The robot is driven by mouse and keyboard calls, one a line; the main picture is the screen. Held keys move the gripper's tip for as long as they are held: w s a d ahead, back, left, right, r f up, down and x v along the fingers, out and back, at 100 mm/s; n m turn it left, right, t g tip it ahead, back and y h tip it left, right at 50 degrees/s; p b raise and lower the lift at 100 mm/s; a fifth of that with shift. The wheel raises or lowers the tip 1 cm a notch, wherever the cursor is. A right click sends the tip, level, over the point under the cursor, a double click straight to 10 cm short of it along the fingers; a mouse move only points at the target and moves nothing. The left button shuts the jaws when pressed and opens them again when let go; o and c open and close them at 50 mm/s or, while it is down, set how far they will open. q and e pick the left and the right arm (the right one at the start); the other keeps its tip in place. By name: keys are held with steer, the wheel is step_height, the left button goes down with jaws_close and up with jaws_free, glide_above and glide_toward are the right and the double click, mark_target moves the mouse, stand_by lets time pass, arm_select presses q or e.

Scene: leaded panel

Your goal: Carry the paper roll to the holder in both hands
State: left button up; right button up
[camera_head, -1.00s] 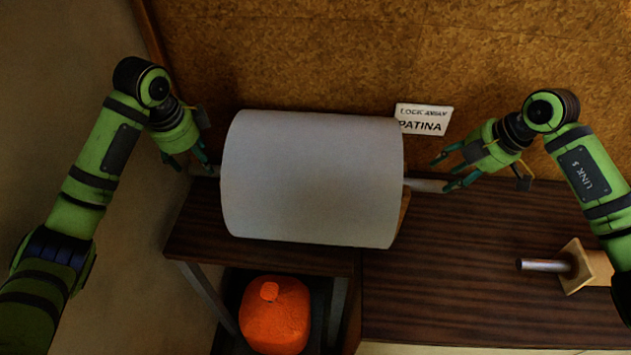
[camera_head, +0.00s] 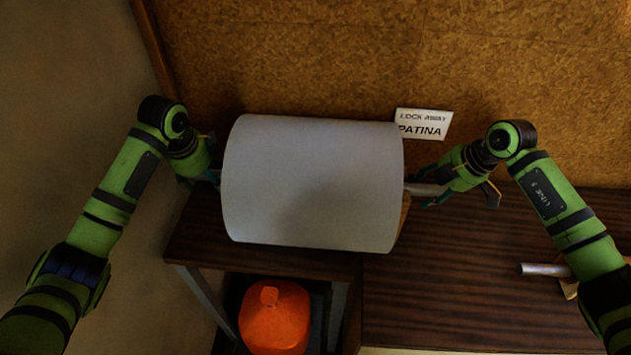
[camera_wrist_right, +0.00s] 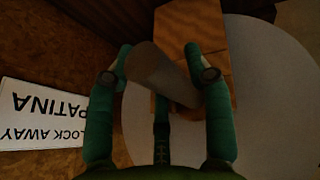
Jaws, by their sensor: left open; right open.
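The large white paper roll (camera_head: 312,185) lies across the left part of the dark wooden bench in the head view, with a rod end sticking out at its right. In the right wrist view its round end face (camera_wrist_right: 270,90) fills the right side, and the grey rod end (camera_wrist_right: 160,72) lies between my open fingers. My right gripper (camera_head: 425,197) is open around that rod end. My left gripper (camera_head: 208,180) is open at the roll's left end, where the rod is hidden. The likely holder, a wooden block (camera_head: 570,289) with a metal peg (camera_head: 545,270), is partly behind my right arm.
An orange container (camera_head: 275,315) stands in the opening below the bench. A white sign (camera_head: 422,124) is on the brown cork-like wall behind. A plain wall (camera_head: 60,110) closes the left side. The bench top (camera_head: 440,280) between roll and peg is clear.

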arm_select(q)
steer(key=c, duration=0.9)
arm_select(e)
steer(key=c, duration=0.9)
arm_select(q)
jaws_close()
arm_select(e)
jaws_close()
